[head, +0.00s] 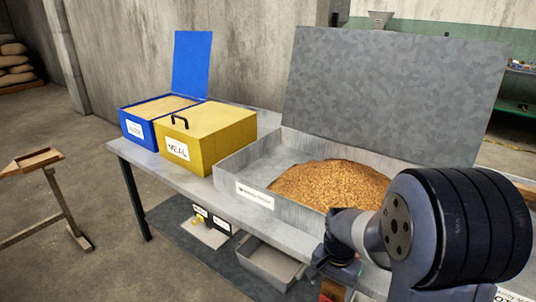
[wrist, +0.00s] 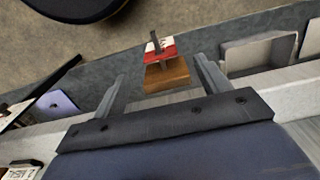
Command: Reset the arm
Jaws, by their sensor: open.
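My arm reaches in from the right of the head view, its large dark joint covering the bench's right front. My gripper (wrist: 159,67) shows in the wrist view with its two grey fingers wide apart and nothing held between them. Beyond the fingertips is a wooden block with a red and white top (wrist: 160,72) and a dark upright piece. It appears apart from the fingers. In the head view the fingers are mostly hidden at the bench's front edge.
A metal tray (head: 232,164) of brown grain (head: 330,184) stands on the bench (head: 160,172), its grey lid raised. A shut yellow box (head: 215,140) and an open blue box (head: 150,118) stand left. A grey bin (head: 270,264) sits below. Floor at left has a wooden stand (head: 62,205).

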